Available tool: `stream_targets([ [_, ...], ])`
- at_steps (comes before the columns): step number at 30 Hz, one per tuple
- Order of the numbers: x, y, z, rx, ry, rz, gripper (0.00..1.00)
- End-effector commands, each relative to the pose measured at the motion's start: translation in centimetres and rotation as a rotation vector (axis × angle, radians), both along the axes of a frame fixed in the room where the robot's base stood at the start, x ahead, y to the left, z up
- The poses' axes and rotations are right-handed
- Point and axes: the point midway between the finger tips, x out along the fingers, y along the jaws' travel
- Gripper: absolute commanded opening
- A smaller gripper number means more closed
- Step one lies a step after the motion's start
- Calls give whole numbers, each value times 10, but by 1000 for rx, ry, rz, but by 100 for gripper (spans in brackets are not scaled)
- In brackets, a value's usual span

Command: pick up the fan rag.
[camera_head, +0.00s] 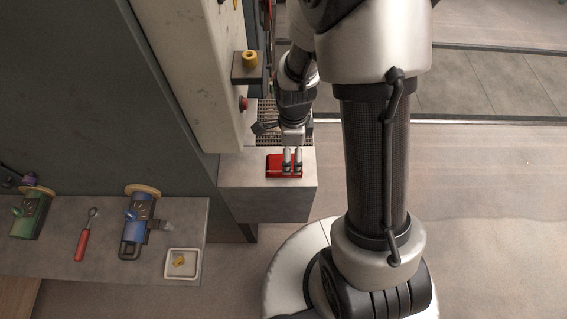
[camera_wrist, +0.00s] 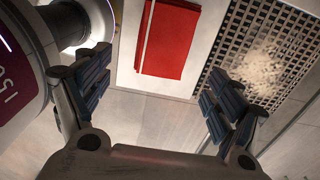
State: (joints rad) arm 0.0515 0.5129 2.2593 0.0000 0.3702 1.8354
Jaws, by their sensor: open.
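The fan rag is a flat, folded red cloth (camera_head: 272,167) on top of a pale grey block (camera_head: 240,178). In the wrist view the red rag (camera_wrist: 172,42) has a thin white stripe along its left part and lies ahead of the fingers. My gripper (camera_head: 292,166) appears over the right part of the rag in the head view, fingers pointing down. In the wrist view my gripper (camera_wrist: 158,90) is open, its dark padded fingers wide apart with nothing between them. I cannot tell how high the fingers are above the rag.
A dark metal grate (camera_wrist: 270,50) lies right beside the pale surface. A grey wall panel (camera_head: 190,60) with a red button (camera_head: 243,104) and a small shelf (camera_head: 247,74) stands close left. A lower bench (camera_head: 105,262) holds tools and a white tray (camera_head: 181,274).

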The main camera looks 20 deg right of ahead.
Motion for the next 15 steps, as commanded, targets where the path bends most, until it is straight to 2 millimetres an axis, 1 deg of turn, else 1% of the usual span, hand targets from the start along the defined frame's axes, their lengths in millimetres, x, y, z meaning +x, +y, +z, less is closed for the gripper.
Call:
stream_targets([
  [1,0,0,-8,0,1,1,86],
  [8,1,1,-20,0,0,2,86],
  [11,2,3,-32,0,1,3,86],
  [15,3,4,-55,0,1,2,86],
])
